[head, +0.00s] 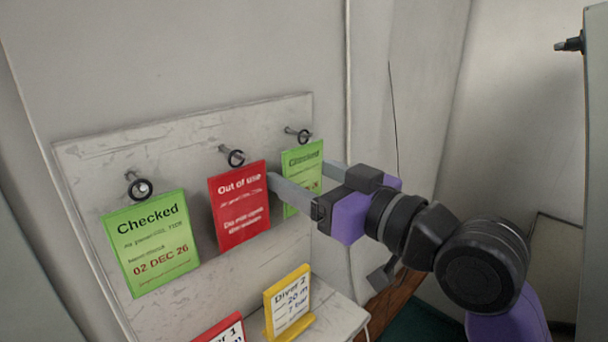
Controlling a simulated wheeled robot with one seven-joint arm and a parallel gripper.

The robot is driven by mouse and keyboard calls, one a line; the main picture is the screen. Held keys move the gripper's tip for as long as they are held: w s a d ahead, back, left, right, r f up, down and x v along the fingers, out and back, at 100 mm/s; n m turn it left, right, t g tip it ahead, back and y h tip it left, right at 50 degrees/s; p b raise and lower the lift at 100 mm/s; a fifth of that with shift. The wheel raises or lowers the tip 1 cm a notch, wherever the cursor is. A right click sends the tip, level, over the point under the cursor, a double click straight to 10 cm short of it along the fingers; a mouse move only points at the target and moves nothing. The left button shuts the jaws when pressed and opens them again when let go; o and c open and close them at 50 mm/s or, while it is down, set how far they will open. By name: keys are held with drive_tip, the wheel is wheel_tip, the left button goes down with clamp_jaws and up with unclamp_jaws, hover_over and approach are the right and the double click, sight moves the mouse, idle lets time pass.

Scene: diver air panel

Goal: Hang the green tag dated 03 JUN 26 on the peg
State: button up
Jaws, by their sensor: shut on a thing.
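Three tags hang by dark rings from hooks on a pale board. The right green tag (301,160) is headed "Checked"; its date is mostly hidden behind a finger and cannot be read. My gripper (298,173) is shut on this tag, one finger across its lower front, the other at its right edge. Its ring (303,136) still appears to be at the right hook. The left green "Checked" tag (152,243) reads 02 DEC 26. A dark peg (569,44) sticks out from the grey panel at the far right.
A red "Out of use" tag (239,205) hangs close to the left of my gripper. The board (90,160) is mounted on the wall. Below, a yellow-framed "Diver 2" card (289,302) and a red-framed card (222,331) stand by a pale ledge (338,322).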

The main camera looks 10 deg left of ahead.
drive_tip(key=o, duration=1.4)
drive_tip(key=shift+d, duration=0.1)
